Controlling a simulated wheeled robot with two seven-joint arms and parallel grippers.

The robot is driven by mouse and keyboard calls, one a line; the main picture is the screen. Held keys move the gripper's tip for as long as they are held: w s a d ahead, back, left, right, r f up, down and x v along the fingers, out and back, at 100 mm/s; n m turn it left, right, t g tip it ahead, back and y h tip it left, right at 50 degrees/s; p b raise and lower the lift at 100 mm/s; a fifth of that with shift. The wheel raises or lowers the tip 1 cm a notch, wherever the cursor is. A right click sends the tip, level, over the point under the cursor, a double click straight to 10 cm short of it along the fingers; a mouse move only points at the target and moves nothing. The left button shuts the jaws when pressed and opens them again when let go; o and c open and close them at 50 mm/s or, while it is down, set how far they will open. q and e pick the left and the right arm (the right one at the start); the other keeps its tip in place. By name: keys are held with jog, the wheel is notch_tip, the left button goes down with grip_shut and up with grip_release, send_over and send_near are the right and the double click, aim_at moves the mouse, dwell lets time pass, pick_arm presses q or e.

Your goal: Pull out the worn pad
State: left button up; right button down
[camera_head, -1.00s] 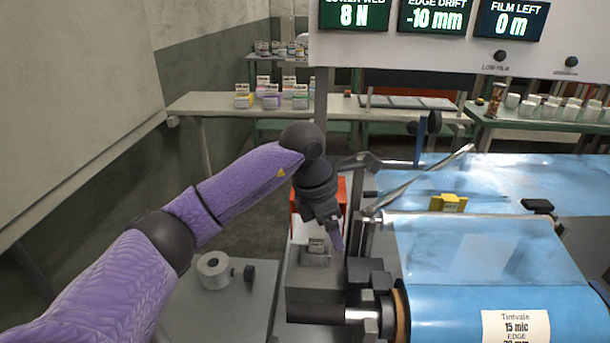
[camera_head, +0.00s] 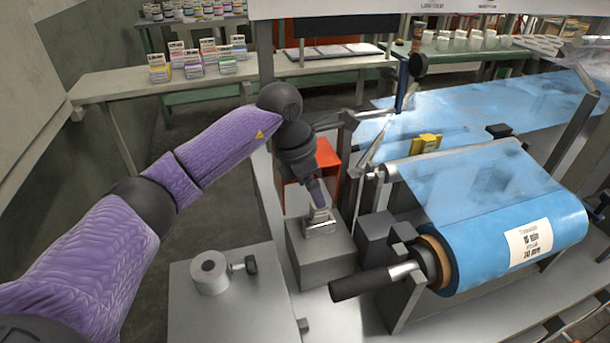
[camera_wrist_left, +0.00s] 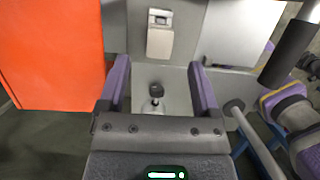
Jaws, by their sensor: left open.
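My left gripper (camera_head: 322,203) reaches down over a grey block (camera_head: 325,262) beside the film roll. A small pale metal-like piece (camera_head: 320,224) sits on top of the block, right under the fingertips. I cannot tell for sure whether this piece is the worn pad or its holder. In the left wrist view, the two purple fingers (camera_wrist_left: 160,78) are spread, with nothing visibly gripped. A pale rectangular piece (camera_wrist_left: 160,42) lies just beyond the fingertips there. Contact with the piece cannot be made out. My right gripper is not visible.
A blue film roll (camera_head: 510,205) with a black handle (camera_head: 365,283) stands to the right. An orange-red box (camera_head: 328,155) is behind the gripper. A small grey cylinder with a knob (camera_head: 208,273) is on the left platform. Small cartons (camera_head: 192,63) stand on the back bench.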

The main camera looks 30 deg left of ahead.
aim_at(322, 210)
pick_arm(q)
jog(key=b+x, duration=0.2)
jog(key=x, duration=0.5)
jog(key=shift+f, duration=0.15)
grip_shut()
